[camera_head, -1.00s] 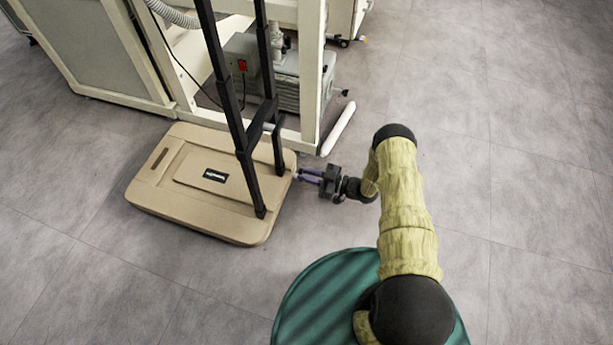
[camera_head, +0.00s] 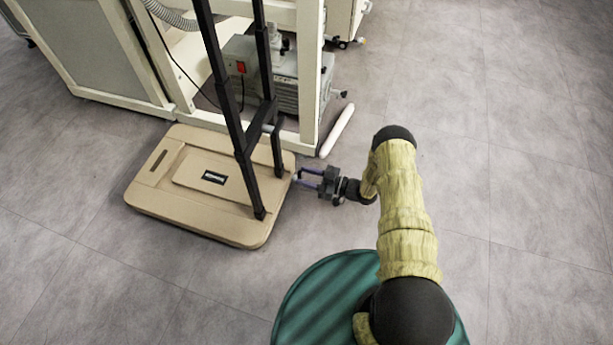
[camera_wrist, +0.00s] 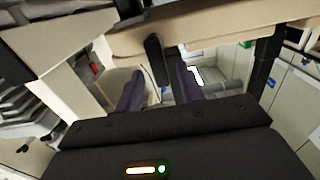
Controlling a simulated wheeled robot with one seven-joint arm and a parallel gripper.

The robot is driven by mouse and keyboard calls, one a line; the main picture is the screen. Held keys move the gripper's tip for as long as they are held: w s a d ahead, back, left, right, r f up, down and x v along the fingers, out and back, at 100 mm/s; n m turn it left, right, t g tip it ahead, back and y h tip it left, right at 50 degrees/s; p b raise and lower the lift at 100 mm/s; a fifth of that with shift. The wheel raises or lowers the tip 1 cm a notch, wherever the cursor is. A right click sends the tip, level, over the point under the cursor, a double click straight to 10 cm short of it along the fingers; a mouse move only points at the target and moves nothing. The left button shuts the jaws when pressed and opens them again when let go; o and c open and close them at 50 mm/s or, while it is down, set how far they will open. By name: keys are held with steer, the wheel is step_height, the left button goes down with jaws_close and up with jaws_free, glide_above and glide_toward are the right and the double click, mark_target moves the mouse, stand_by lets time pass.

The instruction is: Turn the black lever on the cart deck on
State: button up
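The tan cart deck (camera_head: 165,197) lies low on the floor at left, with two black handle posts rising from its near right side. In the wrist view the deck (camera_wrist: 215,28) runs across the top, and a short black lever (camera_wrist: 155,58) projects from its edge. I cannot make out the lever in the head view. My gripper (camera_head: 298,178) is beside the deck's right edge, open and empty. In the wrist view its two purple fingers (camera_wrist: 158,86) are apart, with the lever appearing between their tips. I cannot tell whether they touch it.
A cream frame (camera_head: 311,75) stands behind the deck, with a grey pump (camera_head: 298,92) bearing a red switch inside it. A white bar (camera_head: 337,131) lies on the floor near the frame. The grey floor (camera_head: 520,180) to the right is clear.

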steer(key=p+v, duration=0.5)
steer(key=v, duration=1.2)
steer(key=shift+d, duration=0.15)
